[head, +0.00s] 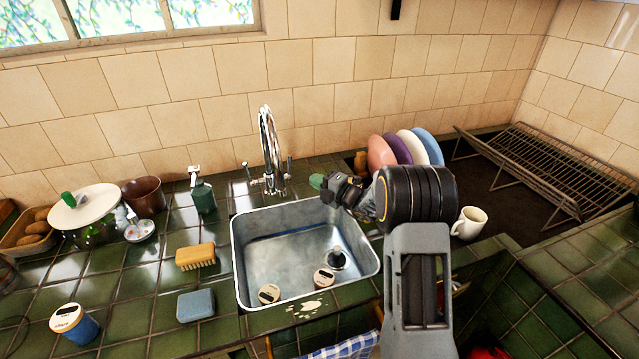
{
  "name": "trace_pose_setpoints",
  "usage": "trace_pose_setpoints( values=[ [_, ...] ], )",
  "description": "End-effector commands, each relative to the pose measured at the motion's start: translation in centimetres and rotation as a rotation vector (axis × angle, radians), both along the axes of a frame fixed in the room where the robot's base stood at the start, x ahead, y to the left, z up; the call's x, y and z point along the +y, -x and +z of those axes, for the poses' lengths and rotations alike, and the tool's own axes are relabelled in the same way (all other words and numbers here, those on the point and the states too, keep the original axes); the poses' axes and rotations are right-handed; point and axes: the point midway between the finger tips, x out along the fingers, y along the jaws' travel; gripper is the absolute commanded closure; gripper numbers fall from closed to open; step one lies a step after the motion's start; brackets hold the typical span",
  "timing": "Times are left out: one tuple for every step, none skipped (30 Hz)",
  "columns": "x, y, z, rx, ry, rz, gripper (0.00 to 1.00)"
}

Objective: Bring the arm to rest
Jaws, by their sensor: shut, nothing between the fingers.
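My gripper (326,187) is over the back right part of the metal sink (240,262), pointing left. It looks shut, with nothing seen held in it. A small green patch shows at its tip; I cannot tell whether it is part of the gripper or something behind it. My arm rises from the bottom right of the view and bends left above the sink's right edge, hiding part of the counter there.
In the sink lie two small round lidded items. A chrome faucet (270,150) stands behind it. Plates (428,147), a white mug (469,223) and a wire rack (540,160) are right. A brush (195,257), blue sponge (195,305) and soap bottle (203,195) are left.

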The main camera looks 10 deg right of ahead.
Motion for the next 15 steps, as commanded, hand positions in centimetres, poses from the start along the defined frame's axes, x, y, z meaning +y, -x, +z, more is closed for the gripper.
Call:
trace_pose_setpoints(
  values=[
    [-0.3, 0.3, 0.0, -0.001, 0.002, -0.001, 1.00],
    [-0.4, 0.5, 0.0, -0.004, 0.007, 0.000, 1.00],
    [-0.5, 0.6, 0.0, -0.013, 0.019, 0.000, 1.00],
    [-0.5, 0.7, 0.0, -0.026, 0.034, -0.001, 1.00],
    [-0.5, 0.7, 0.0, -0.042, 0.058, -0.001, 1.00],
    [-0.6, 0.8, -0.1, -0.071, 0.103, 0.000, 1.00],
    [-0.4, 1.0, -0.3, -0.096, 0.152, 0.009, 1.00],
    [-0.2, 1.2, -0.7, -0.126, 0.217, 0.029, 1.00],
    [0.3, 1.8, -1.7, -0.165, 0.319, 0.071, 1.00],
    [0.8, 2.6, -2.6, -0.197, 0.407, 0.115, 1.00],
    [1.3, 3.4, -3.7, -0.235, 0.501, 0.170, 1.00],
    [2.0, 4.9, -4.8, -0.302, 0.635, 0.258, 1.00],
    [2.5, 6.1, -5.3, -0.366, 0.740, 0.333, 1.00],
    [3.1, 7.5, -5.5, -0.440, 0.843, 0.416, 1.00],
    [3.8, 9.5, -5.6, -0.551, 0.976, 0.535, 1.00]
  ],
)
